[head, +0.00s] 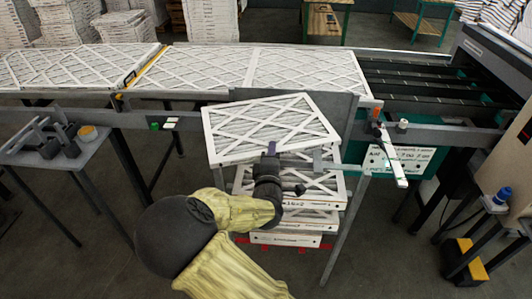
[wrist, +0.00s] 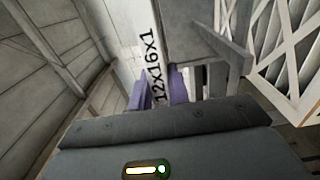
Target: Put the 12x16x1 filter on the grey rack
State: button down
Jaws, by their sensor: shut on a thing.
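My gripper (head: 272,152) is shut on the near edge of a white-framed filter (head: 262,125) with a diagonal lattice face. In the head view it is tilted and sits above a stack of similar filters. In the wrist view the purple fingers (wrist: 157,92) are on either side of a white edge (wrist: 153,50) printed 12X16X1. Grey metal legs and a panel (head: 345,225) stand beside the stack; I cannot tell whether they are the grey rack. My arm hides part of the stack.
Several filters (head: 290,222) are stacked below the held one. A conveyor (head: 408,78) carrying lattice filters (head: 200,70) runs behind. A grey side table (head: 75,150) with tools stands at left. A yellow and black step (head: 465,262) is at lower right. Open floor lies at lower left.

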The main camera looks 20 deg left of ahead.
jog(key=shift+f+p, duration=0.5)
jog(key=shift+f, duration=2.4)
jog(key=shift+f+p, duration=0.4)
jog(key=shift+f, duration=1.7)
jog(key=shift+f, duration=0.15)
jog(key=c, duration=1.3)
grip_release()
jog(key=shift+c, duration=0.2)
jog(key=shift+r, duration=0.2)
